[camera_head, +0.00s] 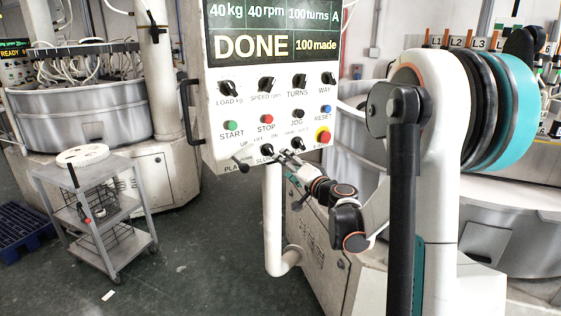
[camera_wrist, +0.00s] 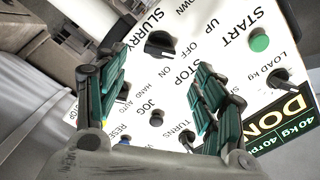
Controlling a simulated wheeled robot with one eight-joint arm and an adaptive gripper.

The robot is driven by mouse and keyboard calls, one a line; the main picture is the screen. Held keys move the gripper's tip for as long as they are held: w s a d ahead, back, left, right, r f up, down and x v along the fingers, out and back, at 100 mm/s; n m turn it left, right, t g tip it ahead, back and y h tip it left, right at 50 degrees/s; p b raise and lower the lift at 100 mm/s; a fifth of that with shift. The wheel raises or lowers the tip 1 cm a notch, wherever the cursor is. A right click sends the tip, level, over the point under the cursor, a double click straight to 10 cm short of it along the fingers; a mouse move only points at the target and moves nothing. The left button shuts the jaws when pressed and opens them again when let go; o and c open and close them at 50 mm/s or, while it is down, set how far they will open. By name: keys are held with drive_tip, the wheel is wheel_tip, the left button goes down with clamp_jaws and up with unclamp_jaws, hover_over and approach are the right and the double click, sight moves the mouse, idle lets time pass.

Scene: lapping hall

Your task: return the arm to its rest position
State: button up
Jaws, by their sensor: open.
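My gripper (camera_head: 285,158) is at the lower edge of the white control panel (camera_head: 222,150) in the head view, near the SLURRY knob (camera_head: 267,150). In the wrist view my gripper (camera_wrist: 160,90) is open, its two green-padded fingers apart with nothing between them. The panel fills the space beyond the fingers, and the black SLURRY knob (camera_wrist: 160,44) shows past the fingertips. I cannot tell whether a finger touches the panel. My arm reaches out from the right side of the head view, bent toward the panel.
The panel's display (camera_head: 270,32) reads DONE and 100 made. A grey cart (camera_head: 98,215) stands at the left, with a blue pallet (camera_head: 25,232) beside it. Large machines stand behind at left and right. The floor (camera_head: 200,250) between cart and panel post is mostly clear.

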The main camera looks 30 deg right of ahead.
drive_tip(key=shift+s, duration=0.55)
